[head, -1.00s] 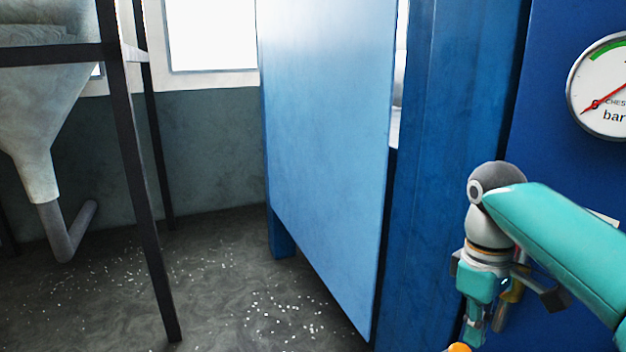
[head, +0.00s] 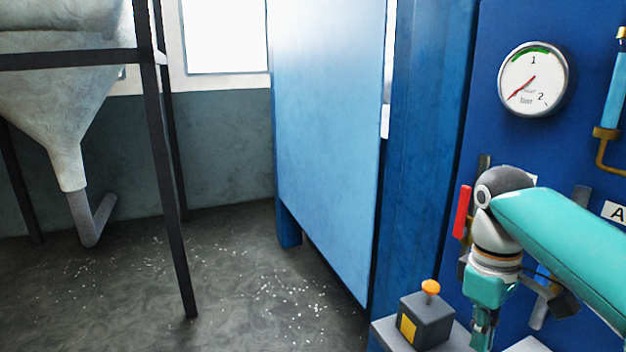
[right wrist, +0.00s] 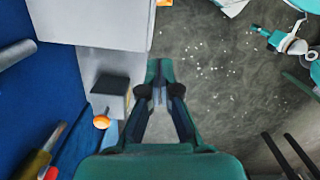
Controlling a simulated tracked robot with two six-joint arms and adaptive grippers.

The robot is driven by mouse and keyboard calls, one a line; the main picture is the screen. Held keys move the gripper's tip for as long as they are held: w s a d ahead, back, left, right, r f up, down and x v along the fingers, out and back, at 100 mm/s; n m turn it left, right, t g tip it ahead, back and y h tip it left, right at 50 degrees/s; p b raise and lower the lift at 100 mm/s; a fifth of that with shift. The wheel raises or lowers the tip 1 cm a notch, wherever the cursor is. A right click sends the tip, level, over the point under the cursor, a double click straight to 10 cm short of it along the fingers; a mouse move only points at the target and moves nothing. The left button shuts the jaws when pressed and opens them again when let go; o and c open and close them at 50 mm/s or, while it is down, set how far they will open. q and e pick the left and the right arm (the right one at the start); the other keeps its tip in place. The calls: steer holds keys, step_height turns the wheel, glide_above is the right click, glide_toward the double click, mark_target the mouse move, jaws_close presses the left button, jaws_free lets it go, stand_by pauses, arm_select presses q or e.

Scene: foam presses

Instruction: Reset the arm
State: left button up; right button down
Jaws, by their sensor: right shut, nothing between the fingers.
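My right arm comes in from the right in the head view, teal with a grey and white wrist. Its gripper (head: 482,342) points down in front of the blue press panel, partly cut off by the lower edge. In the right wrist view, the gripper (right wrist: 158,85) has its fingers together, shut and empty, over the floor beside a grey ledge. A teal and white arm part (right wrist: 288,42) at the top right of that view looks like my left arm; its finger state is too small to read. My left gripper does not show in the head view.
A dark box (head: 434,325) with an orange button (head: 430,287) stands on a ledge left of my right gripper. A pressure gauge (head: 537,79) and a red handle (head: 462,211) are on the panel. A hopper (head: 60,110) on dark legs stands left. Speckled floor is open between.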

steer(key=w+a+f+m+y, duration=0.1)
steer(key=a+f, duration=0.3)
steer(key=f, duration=0.9)
steer(key=w+a+f+y, duration=0.1)
steer(key=a+f, duration=0.3)
steer(key=f, duration=1)
steer(key=s+a+f+m+y, duration=0.1)
steer(key=s+a+f+m, duration=0.1)
steer(key=s+f, duration=0.7)
steer(key=s+a+f+m+t+y, duration=0.1)
steer(key=s+a+f+m, duration=0.2)
steer(key=s+f, duration=0.6)
steer(key=f+m, duration=0.1)
steer(key=m, duration=0.1)
steer(key=shift+s+m+t+y, duration=0.3)
steer(key=shift+f, duration=0.1)
